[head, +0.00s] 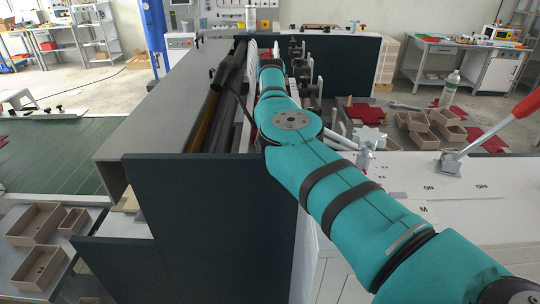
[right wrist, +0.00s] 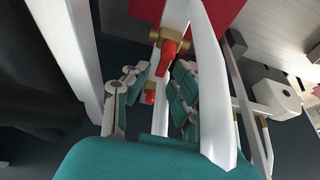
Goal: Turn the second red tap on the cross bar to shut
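In the right wrist view a red tap handle (right wrist: 166,58) sits on a brass fitting (right wrist: 172,38), below a red panel. A smaller red part (right wrist: 150,97) with brass beside it shows lower down, partly hidden. I cannot tell which of these is the second tap. My right gripper (right wrist: 160,82) is open, with one jointed finger on each side of the red parts. I see no clear contact between fingers and handle. In the head view my teal right arm reaches over the machine, and its gripper and the taps are hidden. My left gripper is not in view.
White bars (right wrist: 218,85) run close beside the right finger. In the head view a dark panel (head: 215,225) and grey cover (head: 165,95) lie left of my arm. A red-handled lever (head: 500,125) stands on the white top at right, by ON and OFF labels.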

